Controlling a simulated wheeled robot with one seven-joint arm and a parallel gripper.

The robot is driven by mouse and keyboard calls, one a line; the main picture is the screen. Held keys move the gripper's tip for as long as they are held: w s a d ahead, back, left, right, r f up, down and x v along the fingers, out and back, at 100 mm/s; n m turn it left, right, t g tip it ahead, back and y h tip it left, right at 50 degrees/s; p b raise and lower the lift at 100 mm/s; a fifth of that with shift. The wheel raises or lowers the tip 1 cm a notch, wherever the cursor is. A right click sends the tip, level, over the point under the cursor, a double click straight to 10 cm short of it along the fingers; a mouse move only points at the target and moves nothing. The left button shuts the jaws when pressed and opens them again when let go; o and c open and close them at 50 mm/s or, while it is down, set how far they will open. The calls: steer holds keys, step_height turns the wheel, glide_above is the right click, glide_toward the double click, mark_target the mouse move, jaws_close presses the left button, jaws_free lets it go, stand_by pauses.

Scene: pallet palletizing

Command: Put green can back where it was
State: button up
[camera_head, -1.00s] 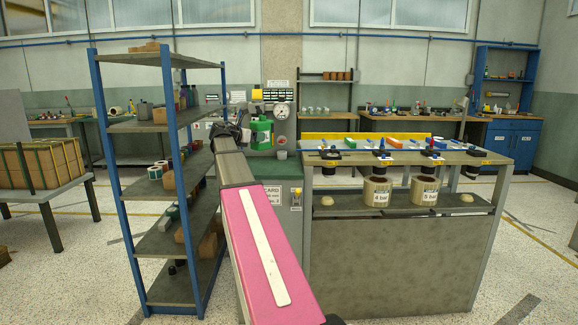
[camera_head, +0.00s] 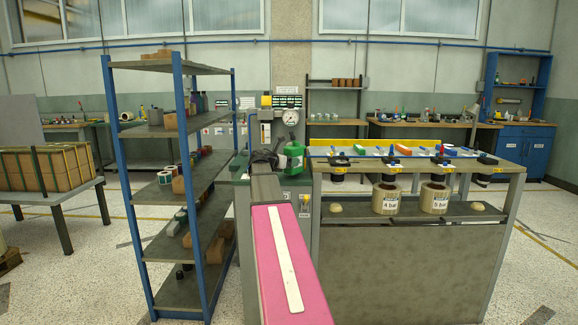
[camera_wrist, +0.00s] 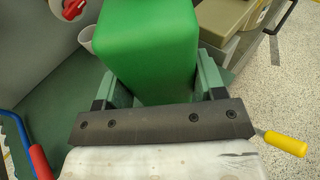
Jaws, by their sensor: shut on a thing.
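The green can (camera_head: 294,158) shows in the head view just right of my gripper (camera_head: 268,156), beyond the far end of my pink arm, in front of the grey machine with a round gauge. My gripper partly hides it. In the wrist view the green can (camera_wrist: 150,42) fills the top middle as a smooth, rounded-edged body. My gripper (camera_wrist: 158,82) has one finger on each side of it and is shut on it. The can's bottom is hidden, so I cannot tell whether it touches a surface.
A blue-posted shelf rack (camera_head: 187,255) with several items stands close on the left. A grey workbench (camera_head: 420,250) with pots and tools is on the right. In the wrist view, a red-and-blue handle (camera_wrist: 38,160) and yellow handle (camera_wrist: 285,143) lie near the gripper.

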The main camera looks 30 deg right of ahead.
steer(key=shift+f, duration=0.75)
steer(key=o, duration=0.9)
steer(key=shift+f, duration=0.15)
steer(key=shift+o, duration=0.2)
